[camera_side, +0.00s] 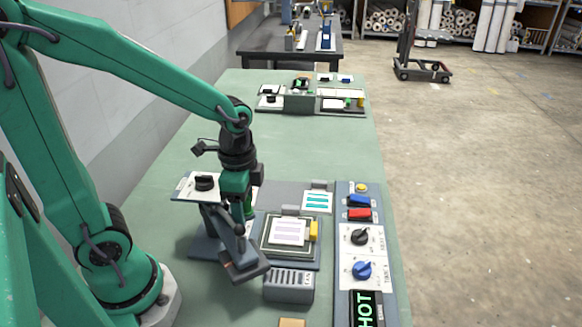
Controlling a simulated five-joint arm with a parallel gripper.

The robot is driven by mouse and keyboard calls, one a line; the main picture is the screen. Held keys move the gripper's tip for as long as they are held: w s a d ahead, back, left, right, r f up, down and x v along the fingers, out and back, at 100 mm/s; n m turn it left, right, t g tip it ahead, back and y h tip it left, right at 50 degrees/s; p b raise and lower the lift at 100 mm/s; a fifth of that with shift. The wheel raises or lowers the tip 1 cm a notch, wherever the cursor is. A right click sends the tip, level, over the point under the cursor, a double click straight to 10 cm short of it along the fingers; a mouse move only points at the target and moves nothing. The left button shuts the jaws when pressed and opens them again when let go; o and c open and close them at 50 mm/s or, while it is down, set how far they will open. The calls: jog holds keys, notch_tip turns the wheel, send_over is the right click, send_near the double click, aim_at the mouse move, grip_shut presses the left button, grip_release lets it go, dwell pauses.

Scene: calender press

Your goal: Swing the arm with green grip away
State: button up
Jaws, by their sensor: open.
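The swing arm (228,235) is a dark grey bar on the press at the left of the work area, with a dark flat foot (246,268) at its near end. Its green grip (250,208) shows as a small patch of green beside the bar, mostly hidden by my gripper. My gripper (243,203) points down over the grip from above and is open. Whether its fingers stand around the grip or touch it cannot be told. A framed plate with a white printed sheet (289,232) lies to the right of the swing arm.
A white panel with a black knob (204,183) is left of my gripper. A yellow block (313,231) sits on the plate's right edge. A control strip has a blue switch (362,201), red switch (360,214) and HOT display (367,310). A slotted grey box (288,287) stands in front.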

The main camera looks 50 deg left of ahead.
jog(key=shift+s+d, duration=0.15)
jog(key=shift+s, duration=0.3)
jog(key=shift+w+a, duration=0.25)
dwell(0.3)
notch_tip(320, 180, up, 8)
jog(key=shift+f, duration=0.25)
dwell(0.8)
jog(key=s+a+r+n+t, duration=0.1)
jog(key=s+r+n+t, duration=0.2)
jog(key=n, duration=0.6)
jog(key=r+t, duration=0.2)
jog(key=shift+s+t, duration=0.2)
jog(key=shift+t, duration=0.1)
dwell(2.1)
